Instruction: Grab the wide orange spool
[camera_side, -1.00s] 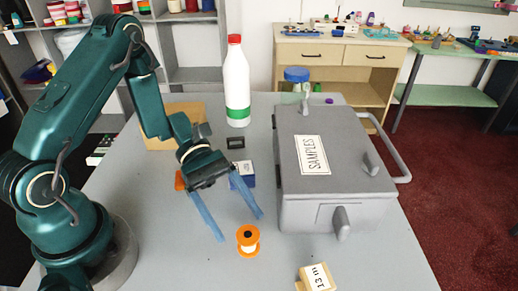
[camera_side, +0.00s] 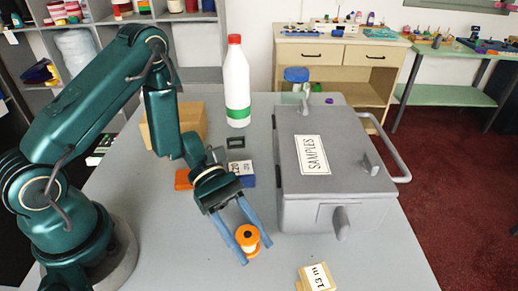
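The orange spool (camera_side: 249,237), with orange flanges and a white band, stands on the grey counter near the front middle. My gripper (camera_side: 257,254) reaches down to it from the upper left, its two blue fingers on either side of the spool. The fingertips extend a little past it. The fingers look close to the spool's sides, but I cannot tell whether they press on it. Part of the spool's lower side is hidden by the fingers.
A grey SAMPLES case (camera_side: 330,205) stands close on the right. A wooden block marked 13 m (camera_side: 316,278) lies at the front. A white bottle (camera_side: 236,88), a blue box (camera_side: 243,174), an orange block (camera_side: 183,180) and a cardboard box (camera_side: 192,120) stand behind.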

